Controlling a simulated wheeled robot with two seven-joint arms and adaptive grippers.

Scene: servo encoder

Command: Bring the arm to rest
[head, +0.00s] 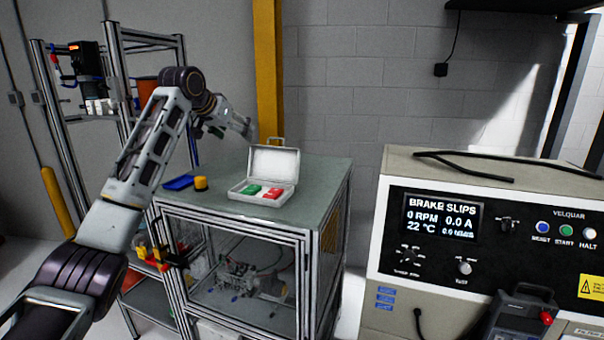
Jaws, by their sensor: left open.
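My left arm comes in from the lower left, rises to a bent elbow and folds down above the cabinet top. My left gripper (207,130) is small and partly hidden behind the forearm; it is open, with nothing visible in it. It hangs above the left rear of the cabinet (318,188), apart from the open white case (275,163). The case holds a green piece (251,190) and a red piece (272,193). My right gripper is not in view.
A blue tray (178,183) and a yellow cylinder (200,183) sit on the cabinet's left side. A metal rack (120,90) stands behind the arm. A control console (480,225) reading "BRAKE SLIPS" stands at right, with a black bent bar (465,167) on top.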

